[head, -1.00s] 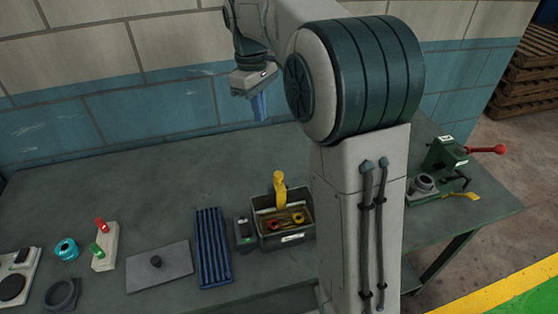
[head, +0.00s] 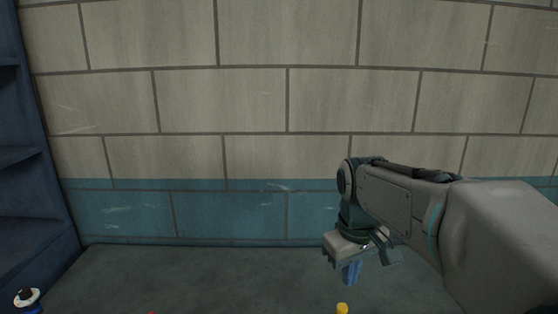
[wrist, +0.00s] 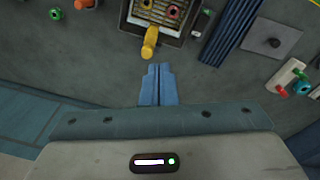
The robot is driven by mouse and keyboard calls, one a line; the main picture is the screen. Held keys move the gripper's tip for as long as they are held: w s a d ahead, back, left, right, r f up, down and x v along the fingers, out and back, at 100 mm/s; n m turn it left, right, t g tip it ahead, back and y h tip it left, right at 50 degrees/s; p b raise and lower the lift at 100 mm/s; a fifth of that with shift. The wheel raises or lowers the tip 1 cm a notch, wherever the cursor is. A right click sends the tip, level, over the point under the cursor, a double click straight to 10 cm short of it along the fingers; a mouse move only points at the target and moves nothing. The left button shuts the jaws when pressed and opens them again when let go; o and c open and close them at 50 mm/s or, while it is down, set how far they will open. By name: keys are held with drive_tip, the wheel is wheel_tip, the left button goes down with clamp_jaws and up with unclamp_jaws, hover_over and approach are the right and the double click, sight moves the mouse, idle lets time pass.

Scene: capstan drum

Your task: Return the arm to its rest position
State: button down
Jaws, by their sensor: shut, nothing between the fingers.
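My gripper (head: 350,272) hangs pointing down above the bench at the right of the head view. Its blue fingers are together and hold nothing. The wrist view also shows the shut fingers (wrist: 158,85) from above, with the bench below them. A yellow handle (wrist: 150,42) stands just beyond the fingertips in the wrist view, apart from them as far as I can see. Its tip (head: 342,309) shows at the bottom of the head view. My arm reaches in from the right.
The bench (head: 200,280) is clear at its back, along the tiled wall (head: 250,100). Blue shelving (head: 30,170) stands left.

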drive_tip(key=s+d+f+m+t, duration=0.1)
drive_tip(key=s+f+m, duration=0.3)
drive_tip(key=s, duration=0.8)
wheel_tip(320, 180, down, 2)
drive_tip(key=shift+s+f+m+t, duration=0.2)
drive_tip(key=shift+s+m+t, duration=0.15)
drive_tip(key=shift+t, duration=0.25)
